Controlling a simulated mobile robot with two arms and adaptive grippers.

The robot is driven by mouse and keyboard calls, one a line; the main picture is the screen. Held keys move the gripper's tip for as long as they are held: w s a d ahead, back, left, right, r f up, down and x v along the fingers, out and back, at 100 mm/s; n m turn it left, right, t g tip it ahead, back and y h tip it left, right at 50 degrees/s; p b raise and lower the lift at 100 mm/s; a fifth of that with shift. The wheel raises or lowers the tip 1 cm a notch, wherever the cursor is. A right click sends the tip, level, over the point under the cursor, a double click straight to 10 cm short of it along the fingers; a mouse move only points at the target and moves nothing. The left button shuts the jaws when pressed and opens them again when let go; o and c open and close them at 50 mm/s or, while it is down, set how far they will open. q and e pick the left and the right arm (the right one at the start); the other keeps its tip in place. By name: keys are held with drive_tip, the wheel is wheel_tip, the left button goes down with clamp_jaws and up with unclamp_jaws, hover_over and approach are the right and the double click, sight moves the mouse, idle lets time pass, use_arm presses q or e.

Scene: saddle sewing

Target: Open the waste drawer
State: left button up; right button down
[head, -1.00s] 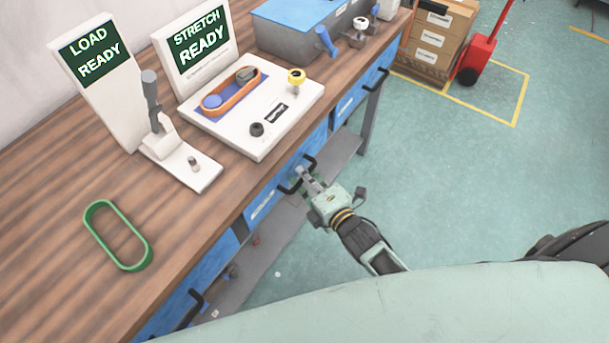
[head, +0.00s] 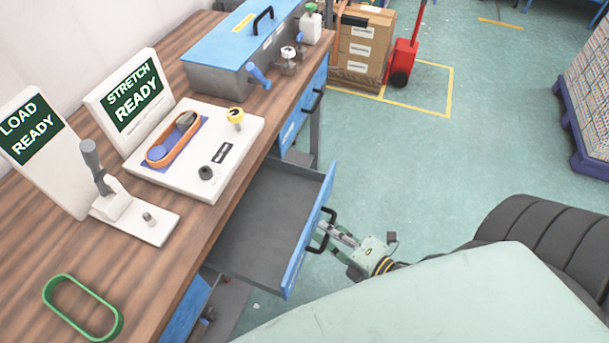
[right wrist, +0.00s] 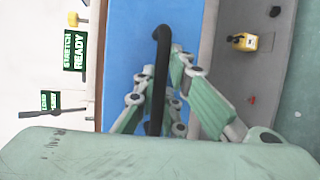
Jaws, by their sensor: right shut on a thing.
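The drawer (head: 262,222) under the bench is pulled out and shows an empty grey inside. Its blue front (head: 297,262) carries a black handle (head: 322,232). My right gripper (head: 328,231) is shut on this handle from the outer side. In the right wrist view the fingers of my right gripper (right wrist: 160,82) lie on both sides of the black handle (right wrist: 160,65), before the blue drawer front (right wrist: 128,40). No waste label shows on the drawer front from these angles. My left gripper is not in view.
The wooden bench (head: 62,215) holds a green belt (head: 83,308), a load stand (head: 125,212), a stretch station (head: 235,150) with an orange belt (head: 173,139), and a blue-lidded box (head: 215,55). Another closed drawer (head: 295,122) is further along. The floor (head: 400,160) to the right is clear.

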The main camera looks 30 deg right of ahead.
drive_tip(key=shift+s+d, duration=0.9)
drive_tip(key=shift+s, duration=0.2)
drive_tip(key=c, duration=1.8)
unclamp_jaws()
drive_tip(key=v, duration=1.2)
